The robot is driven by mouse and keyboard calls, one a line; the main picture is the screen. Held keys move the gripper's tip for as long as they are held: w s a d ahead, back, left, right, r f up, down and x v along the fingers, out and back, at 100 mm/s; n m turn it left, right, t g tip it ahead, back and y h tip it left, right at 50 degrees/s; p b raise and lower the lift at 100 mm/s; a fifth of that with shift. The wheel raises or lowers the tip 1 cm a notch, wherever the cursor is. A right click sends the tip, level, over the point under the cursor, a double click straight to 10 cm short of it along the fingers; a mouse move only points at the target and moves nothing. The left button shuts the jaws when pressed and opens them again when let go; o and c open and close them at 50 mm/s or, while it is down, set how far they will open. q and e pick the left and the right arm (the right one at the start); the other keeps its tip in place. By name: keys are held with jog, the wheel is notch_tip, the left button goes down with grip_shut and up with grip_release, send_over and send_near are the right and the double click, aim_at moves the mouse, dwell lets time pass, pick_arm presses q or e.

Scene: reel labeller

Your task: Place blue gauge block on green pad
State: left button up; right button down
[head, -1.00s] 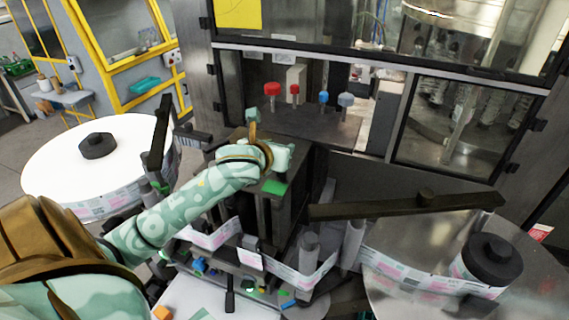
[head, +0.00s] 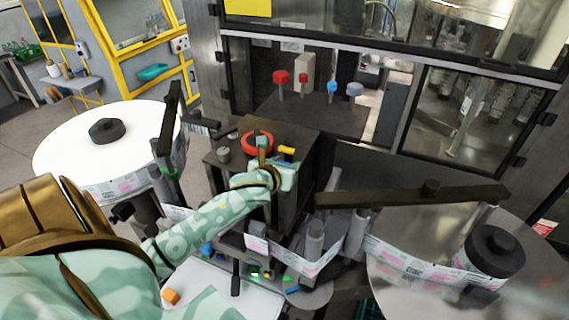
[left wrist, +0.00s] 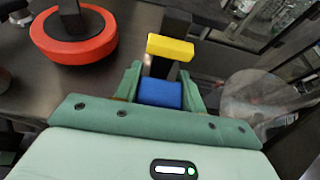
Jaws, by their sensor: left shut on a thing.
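My left gripper (head: 284,168) is over the front right part of the dark machine top (head: 228,142). In the left wrist view my left gripper (left wrist: 160,82) is shut on the blue gauge block (left wrist: 160,94), which sits between its two fingers. A yellow block (left wrist: 170,47) is just beyond the fingertips; it also shows in the head view (head: 287,150). I cannot make out the green pad in either view now; my gripper and arm may hide it. My right gripper is not in view.
A red ring (head: 257,143) around a dark post stands on the machine top, left of the gripper. A dark bar (head: 400,195) extends over the right-hand reel.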

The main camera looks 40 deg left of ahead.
pick_arm(q)
jog(key=o, duration=1)
jog(key=shift+w+f, duration=0.1)
jog(key=shift+f, duration=0.05)
jog(key=shift+c, duration=0.2)
jog(key=shift+r, duration=0.25)
jog(key=b+v, duration=0.1)
jog(key=v, duration=1.1)
